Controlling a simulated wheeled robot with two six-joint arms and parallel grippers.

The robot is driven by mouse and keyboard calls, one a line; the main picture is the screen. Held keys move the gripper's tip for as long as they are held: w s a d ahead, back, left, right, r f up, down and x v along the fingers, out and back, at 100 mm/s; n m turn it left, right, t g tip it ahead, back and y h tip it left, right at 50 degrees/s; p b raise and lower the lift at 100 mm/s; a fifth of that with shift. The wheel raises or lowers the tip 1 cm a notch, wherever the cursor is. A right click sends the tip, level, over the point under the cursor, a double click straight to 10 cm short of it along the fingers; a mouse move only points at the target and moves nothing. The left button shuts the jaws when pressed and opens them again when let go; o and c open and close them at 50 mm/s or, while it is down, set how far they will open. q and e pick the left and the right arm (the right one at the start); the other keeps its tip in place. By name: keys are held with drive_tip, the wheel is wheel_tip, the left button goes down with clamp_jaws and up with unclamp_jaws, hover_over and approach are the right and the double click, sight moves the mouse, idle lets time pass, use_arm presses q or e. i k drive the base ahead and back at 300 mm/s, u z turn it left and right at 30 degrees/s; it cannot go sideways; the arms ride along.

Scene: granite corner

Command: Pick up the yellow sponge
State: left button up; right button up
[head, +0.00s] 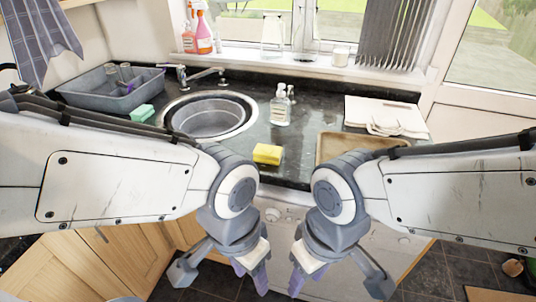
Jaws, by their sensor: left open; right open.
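The yellow sponge (267,154) lies on the dark granite counter (300,140) near its front edge, to the right of the round sink. My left gripper (222,281) hangs low in front of the counter, below and nearer than the sponge. It is open and empty. My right gripper (335,284) hangs to its right at about the same height, also open and empty. Neither gripper touches the sponge. The sponge's top and front show clearly.
A round metal sink (210,118) with a tap (197,76) is left of the sponge. A soap bottle (280,107) stands behind it. A tan tray (330,150) is to the right, partly hidden by my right arm. A green sponge (141,113) and a grey basin (85,97) are left.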

sight(266, 153)
drive_tip(key=u, duration=0.3)
drive_tip(key=i, duration=1.15)
drive_tip(key=z, duration=0.3)
